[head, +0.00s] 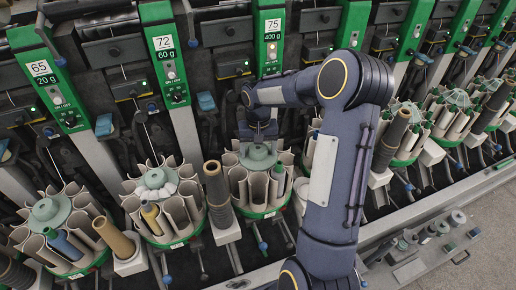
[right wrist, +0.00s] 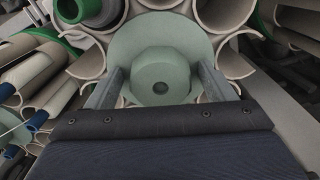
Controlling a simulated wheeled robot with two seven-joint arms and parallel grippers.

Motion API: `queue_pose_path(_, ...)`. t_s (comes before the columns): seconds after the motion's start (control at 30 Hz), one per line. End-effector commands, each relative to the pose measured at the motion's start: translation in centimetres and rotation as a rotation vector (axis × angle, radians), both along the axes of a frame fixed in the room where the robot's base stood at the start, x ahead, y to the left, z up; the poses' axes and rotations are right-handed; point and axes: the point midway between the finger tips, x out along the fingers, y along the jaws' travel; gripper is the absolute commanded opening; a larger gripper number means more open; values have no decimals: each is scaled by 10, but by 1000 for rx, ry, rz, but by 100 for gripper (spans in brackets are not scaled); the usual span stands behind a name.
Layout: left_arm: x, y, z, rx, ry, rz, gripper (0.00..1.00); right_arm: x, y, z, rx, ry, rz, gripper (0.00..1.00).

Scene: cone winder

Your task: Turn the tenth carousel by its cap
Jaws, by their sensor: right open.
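A carousel (head: 262,211) with a green base and several cream, upright pockets stands in the middle of the head view, below the panel numbered 75. Its grey-green cap (head: 258,157) sits on top at the centre. My right gripper (head: 259,140) is just above and behind this cap, pointing down. I cannot tell the carousel's count. My left gripper is not in view.
A carousel with a yellow bobbin (head: 150,217) stands to the left, and more carousels (head: 403,125) stand to the right. A brown tube (head: 217,188) stands upright close beside the middle carousel. My right arm hides part of the row.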

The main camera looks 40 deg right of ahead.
Motion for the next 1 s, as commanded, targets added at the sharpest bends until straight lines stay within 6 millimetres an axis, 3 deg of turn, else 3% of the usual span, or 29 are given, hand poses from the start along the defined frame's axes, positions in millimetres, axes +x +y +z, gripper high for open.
queue_pose_path(0.1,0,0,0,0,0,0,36,0,0,0,0,0,0,75)
queue_pose_path(0.57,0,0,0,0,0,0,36,0,0,0,0,0,0,15)
queue_pose_path(1.0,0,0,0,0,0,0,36,0,0,1,0,0,101,13)
